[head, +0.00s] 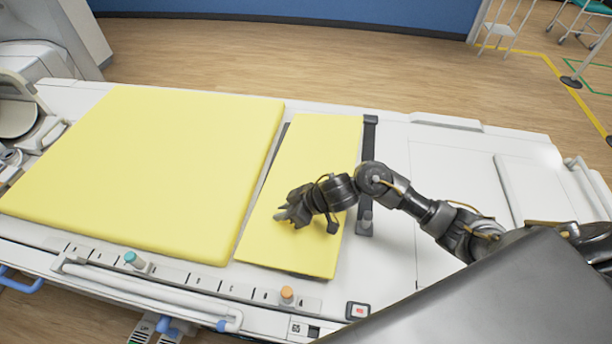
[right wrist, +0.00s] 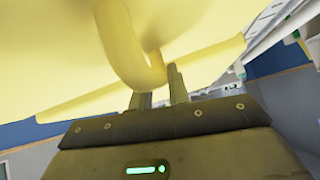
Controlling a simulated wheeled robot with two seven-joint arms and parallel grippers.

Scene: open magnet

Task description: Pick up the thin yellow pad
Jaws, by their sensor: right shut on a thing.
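The thin yellow pad (head: 315,150) is the narrow pad on the white table, right of a larger yellow pad. My right gripper (head: 284,214) reaches in from the right over its near half. In the right wrist view, a curved yellow loop (right wrist: 125,48) on the thin yellow pad (right wrist: 205,35) runs down between the fingers of my right gripper (right wrist: 160,90), which are shut on it. In the head view the gripper hides the loop. The pad's near end looks slightly clear of the table. My left gripper is not in view.
The larger yellow pad (head: 145,165) lies close along the left side. A dark bar (head: 367,150) runs along the right side. An orange-topped knob (head: 287,295) and a teal-topped knob (head: 133,259) stand on the near rail. White table surface (head: 435,165) lies bare to the right.

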